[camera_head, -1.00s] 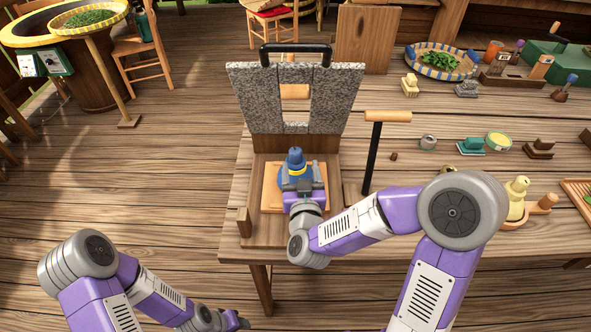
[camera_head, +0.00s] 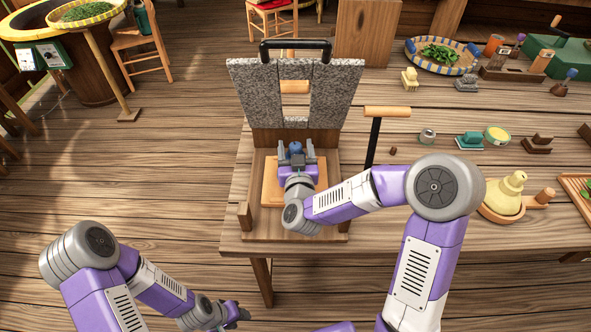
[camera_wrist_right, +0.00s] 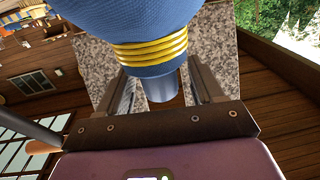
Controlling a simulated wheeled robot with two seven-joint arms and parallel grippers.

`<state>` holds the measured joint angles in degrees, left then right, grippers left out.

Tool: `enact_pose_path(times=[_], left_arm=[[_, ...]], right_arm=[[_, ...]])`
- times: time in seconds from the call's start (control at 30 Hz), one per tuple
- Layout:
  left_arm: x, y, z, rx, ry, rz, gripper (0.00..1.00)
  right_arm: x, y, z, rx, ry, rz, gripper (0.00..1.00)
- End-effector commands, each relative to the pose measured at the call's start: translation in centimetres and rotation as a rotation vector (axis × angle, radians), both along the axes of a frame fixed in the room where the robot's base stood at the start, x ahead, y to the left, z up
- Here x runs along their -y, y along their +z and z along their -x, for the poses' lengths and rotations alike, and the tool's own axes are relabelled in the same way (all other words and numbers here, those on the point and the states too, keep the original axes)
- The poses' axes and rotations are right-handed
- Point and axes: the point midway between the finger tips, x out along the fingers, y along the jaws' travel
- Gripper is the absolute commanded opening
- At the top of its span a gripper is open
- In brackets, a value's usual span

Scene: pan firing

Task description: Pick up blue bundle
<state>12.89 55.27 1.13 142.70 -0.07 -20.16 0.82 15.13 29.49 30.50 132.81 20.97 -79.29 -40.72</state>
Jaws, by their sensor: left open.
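The blue bundle (camera_head: 296,148) is between the two fingers of my right gripper (camera_head: 296,155), at the foot of the grey stone panels. In the head view only a small blue top shows; the gripper hides the rest. In the right wrist view the bundle (camera_wrist_right: 150,20) fills the upper middle, with gold cord around its neck. My right gripper's fingers (camera_wrist_right: 163,92) stand on either side of the narrow end, and the bundle covers their tips. Whether they touch it is hidden. My left gripper (camera_head: 238,316) is low at the bottom, open and away from the bundle.
A tan board (camera_head: 270,190) lies under my right gripper on the wooden stand. Speckled stone panels (camera_head: 254,95) rise just behind. A black post with a wooden handle (camera_head: 386,112) stands to the right. Pots and tools, including a yellow pot (camera_head: 505,194), fill the table's right side.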

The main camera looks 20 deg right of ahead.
Motion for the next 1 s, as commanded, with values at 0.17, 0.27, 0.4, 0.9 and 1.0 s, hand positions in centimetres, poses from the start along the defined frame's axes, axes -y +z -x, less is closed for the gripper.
enact_pose_path(times=[0.17,0.27,0.4,0.9,1.0], left_arm=[[0.0,0.0,0.0,0.0,0.0,0.0,0.43],[0.0,0.0,0.0,0.0,0.0,0.0,0.43],[0.0,0.0,0.0,0.0,0.0,0.0,0.43],[0.0,0.1,0.0,0.0,0.0,0.0,0.43],[0.0,0.4,0.0,0.0,0.0,0.0,0.43]], right_arm=[[0.0,0.0,0.0,0.0,0.0,0.0,0.41],[0.0,0.0,0.0,0.0,0.0,0.0,0.25],[0.0,0.0,0.0,0.0,0.0,0.0,0.04],[0.0,0.3,0.0,0.005,0.0,0.0,0.0],[0.0,1.1,0.0,0.006,0.001,0.001,0.0]])
